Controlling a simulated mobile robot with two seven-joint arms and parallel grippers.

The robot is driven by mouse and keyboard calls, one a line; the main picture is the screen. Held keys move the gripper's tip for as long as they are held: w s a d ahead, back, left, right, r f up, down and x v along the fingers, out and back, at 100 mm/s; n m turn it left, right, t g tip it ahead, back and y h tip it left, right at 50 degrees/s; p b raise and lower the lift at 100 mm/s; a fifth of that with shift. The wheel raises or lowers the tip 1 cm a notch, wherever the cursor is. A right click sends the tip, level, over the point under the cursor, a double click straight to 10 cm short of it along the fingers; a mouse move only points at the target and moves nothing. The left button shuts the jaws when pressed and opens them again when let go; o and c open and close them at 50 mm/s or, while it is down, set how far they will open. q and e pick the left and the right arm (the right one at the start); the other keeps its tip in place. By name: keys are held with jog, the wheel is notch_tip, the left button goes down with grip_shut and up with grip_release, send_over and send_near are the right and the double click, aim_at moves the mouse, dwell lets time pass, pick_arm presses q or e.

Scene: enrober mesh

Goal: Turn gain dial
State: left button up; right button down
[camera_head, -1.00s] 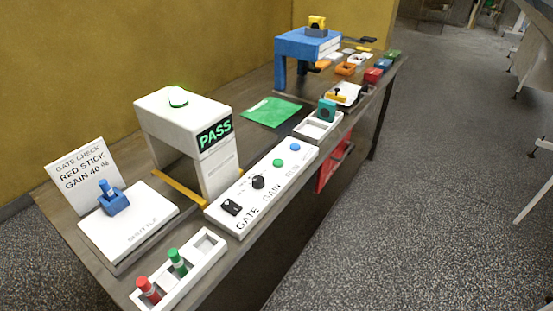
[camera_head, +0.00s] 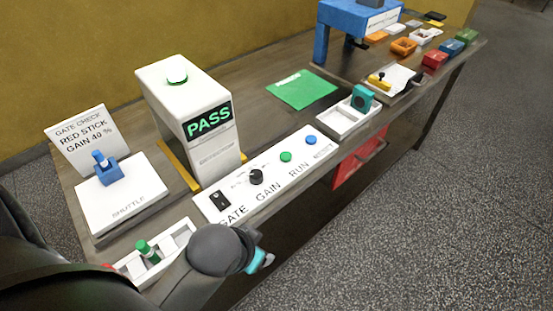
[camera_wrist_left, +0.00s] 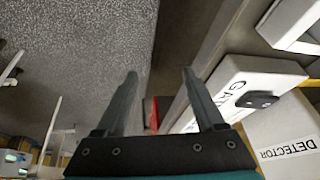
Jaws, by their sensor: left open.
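The gain dial (camera_head: 256,177) is a small black knob on the white control panel (camera_head: 318,140), between the black gate switch (camera_head: 220,199) and the green button (camera_head: 286,157). My left gripper (camera_head: 262,255) is in front of the panel's near end, apart from the dial, partly hidden by my own arm. In the left wrist view my left gripper (camera_wrist_left: 160,76) is open with nothing between its fingers. The panel's end with the gate switch (camera_wrist_left: 257,101) is to the right of the fingers there. The dial cannot be made out in that view.
The detector (camera_head: 190,115) showing PASS stands behind the panel. A card (camera_head: 87,140) reads red stick, gain 40 %. The shuttle plate (camera_head: 125,200) holds a blue block. A tray with a green stick (camera_head: 146,251) lies near my arm. The floor in front is free.

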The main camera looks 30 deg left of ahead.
pick_arm(q)
jog(key=w+d+r+m+t, duration=0.2)
jog(key=w+r+t, duration=1.1)
jog(key=w+r, duration=0.75)
jog(key=s+d+r+m+t+h, duration=0.1)
jog(key=d+r+m+h, duration=0.2)
jog(key=r+h, duration=0.25)
jog(key=d+r+m+t+h, duration=0.2)
jog(key=d+r+m+h, duration=0.2)
jog(key=r, duration=0.3)
jog(key=s+d+r+m+g+h, duration=0.2)
jog(key=s+d+m+g+h, duration=0.4)
jog(key=d+m+g+h, duration=0.6)
jog(key=m+g+y, duration=0.4)
jog(key=g+y, duration=0.5)
jog(key=y, duration=1.2)
send_over(256, 174)
notch_tip(256, 174, down, 15)
notch_tip(256, 174, down, 15)
jog(key=shift+r+b, duration=0.1)
jog(key=shift+b, duration=0.55)
